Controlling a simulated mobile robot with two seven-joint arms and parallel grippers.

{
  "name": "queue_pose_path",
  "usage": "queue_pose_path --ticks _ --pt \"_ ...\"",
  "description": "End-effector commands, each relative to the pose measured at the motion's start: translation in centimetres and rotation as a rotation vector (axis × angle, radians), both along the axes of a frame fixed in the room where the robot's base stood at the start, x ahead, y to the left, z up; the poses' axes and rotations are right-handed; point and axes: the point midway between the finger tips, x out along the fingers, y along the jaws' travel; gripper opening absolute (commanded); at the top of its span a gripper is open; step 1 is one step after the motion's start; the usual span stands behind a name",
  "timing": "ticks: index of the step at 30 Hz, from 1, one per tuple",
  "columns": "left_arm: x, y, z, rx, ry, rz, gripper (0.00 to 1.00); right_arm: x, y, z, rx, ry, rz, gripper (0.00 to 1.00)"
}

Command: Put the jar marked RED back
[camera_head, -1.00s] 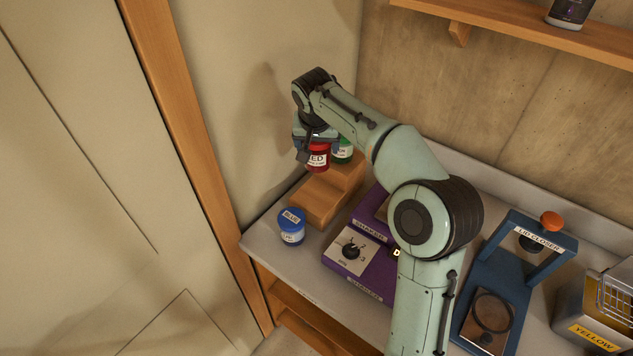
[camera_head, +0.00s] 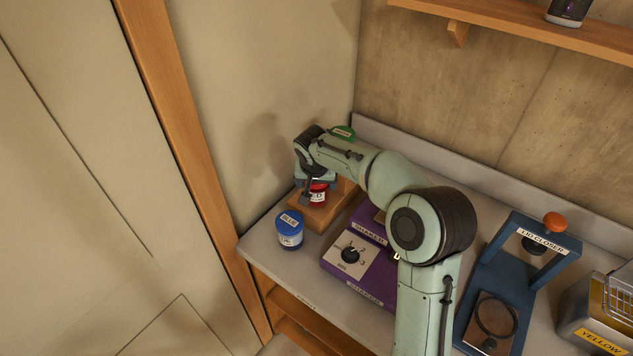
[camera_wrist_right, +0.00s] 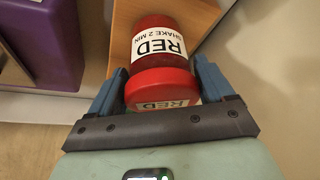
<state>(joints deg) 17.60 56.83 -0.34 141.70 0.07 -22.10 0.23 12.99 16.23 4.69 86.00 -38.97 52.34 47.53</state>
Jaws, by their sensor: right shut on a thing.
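The red jar (camera_head: 318,194) has a red lid and a white label. In the right wrist view its label reads "RED SHAKE 2 MIN" (camera_wrist_right: 158,47). My right gripper (camera_head: 316,186) is shut on the jar, with blue fingers on both sides of its lid. The jar is at the lower front step of the wooden stepped stand (camera_head: 322,215). I cannot tell whether its base touches the step. A green-lidded jar (camera_head: 342,132) stands higher behind, partly hidden by my arm. My left gripper is not in view.
A blue jar (camera_head: 290,229) stands on the counter in front of the stand. The purple shaker (camera_head: 343,277) is just right. A blue lid closer (camera_head: 500,275) and a yellow-labelled container (camera_head: 590,318) are further right. A shelf (camera_head: 520,30) runs above.

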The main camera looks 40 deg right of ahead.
Motion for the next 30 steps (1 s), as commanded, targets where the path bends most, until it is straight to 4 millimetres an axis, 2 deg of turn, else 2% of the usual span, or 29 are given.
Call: queue_pose_path --ticks 5,6,7,14,17,20,30 --pt "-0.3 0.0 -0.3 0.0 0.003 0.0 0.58 0.0 0.0 -0.3 -0.001 -0.002 0.0 0.3" --pt "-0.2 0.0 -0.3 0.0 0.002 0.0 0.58 0.0 0.0 -0.3 0.0 0.0 0.0 0.91" --pt "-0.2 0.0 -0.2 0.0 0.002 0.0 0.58 0.0 0.0 -0.3 0.0 0.0 0.0 1.0" --pt "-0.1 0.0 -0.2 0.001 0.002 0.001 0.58 0.0 0.0 -0.2 0.0 0.0 0.0 1.0" --pt "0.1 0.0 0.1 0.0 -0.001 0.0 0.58 0.0 0.1 0.5 -0.001 -0.002 0.0 1.0" --pt "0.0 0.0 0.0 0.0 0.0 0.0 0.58 -0.4 0.5 1.8 -0.001 -0.006 0.001 1.0" --pt "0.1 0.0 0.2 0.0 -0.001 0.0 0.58 -2.5 2.3 8.4 0.0 -0.004 0.002 1.0"
